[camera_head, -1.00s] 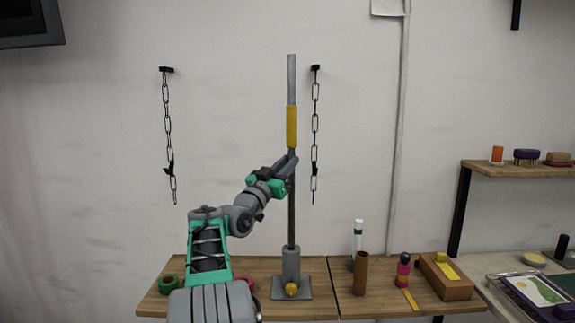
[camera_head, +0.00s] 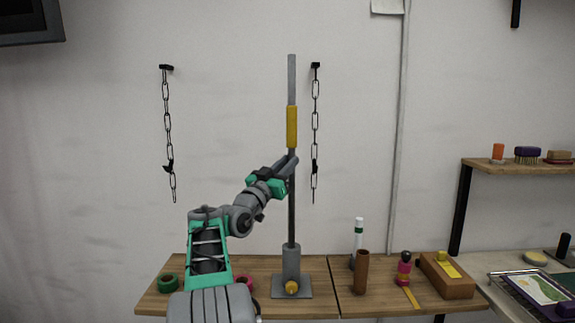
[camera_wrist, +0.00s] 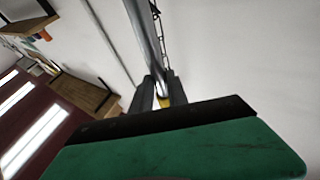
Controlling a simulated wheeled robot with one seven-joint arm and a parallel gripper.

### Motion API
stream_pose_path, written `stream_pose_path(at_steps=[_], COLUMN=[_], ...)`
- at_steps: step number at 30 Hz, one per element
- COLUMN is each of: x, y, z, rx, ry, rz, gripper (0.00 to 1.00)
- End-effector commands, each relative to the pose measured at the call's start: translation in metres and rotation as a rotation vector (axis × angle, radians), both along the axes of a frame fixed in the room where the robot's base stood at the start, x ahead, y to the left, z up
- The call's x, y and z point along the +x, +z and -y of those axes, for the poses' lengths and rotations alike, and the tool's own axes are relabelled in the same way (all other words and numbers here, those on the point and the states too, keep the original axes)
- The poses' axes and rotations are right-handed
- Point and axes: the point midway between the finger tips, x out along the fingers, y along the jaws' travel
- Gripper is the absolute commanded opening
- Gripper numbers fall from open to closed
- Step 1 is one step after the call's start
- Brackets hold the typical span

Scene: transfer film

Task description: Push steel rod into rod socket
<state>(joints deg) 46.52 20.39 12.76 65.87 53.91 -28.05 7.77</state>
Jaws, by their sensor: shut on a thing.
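The steel rod (camera_head: 291,205) is long and grey with a yellow band (camera_head: 292,127) on its upper part. It stands upright, and its lower end meets the top of the grey rod socket (camera_head: 291,262), a short tube on a square plate with a yellow knob at its front. How deep the rod sits inside is hidden. My gripper (camera_head: 291,165) is shut on the rod just below the yellow band. In the wrist view the rod (camera_wrist: 146,45) runs between the two dark fingers (camera_wrist: 159,92).
The socket stands on a wooden table (camera_head: 322,300). To its right are a brown cylinder (camera_head: 361,272), a white tube (camera_head: 358,238), a pink and black figure (camera_head: 404,270) and a wooden box (camera_head: 446,279). Chains (camera_head: 315,130) hang on the wall either side of the rod. A green ring (camera_head: 168,282) lies left.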

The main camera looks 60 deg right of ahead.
Motion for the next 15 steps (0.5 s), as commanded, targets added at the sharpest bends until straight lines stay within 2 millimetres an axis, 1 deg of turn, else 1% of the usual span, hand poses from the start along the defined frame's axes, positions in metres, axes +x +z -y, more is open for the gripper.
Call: stream_pose_path(at_steps=[15], x=[0.000], y=[-0.014], z=[-0.001], rx=[-0.004], ry=[0.000], rz=[0.002], gripper=[0.00])
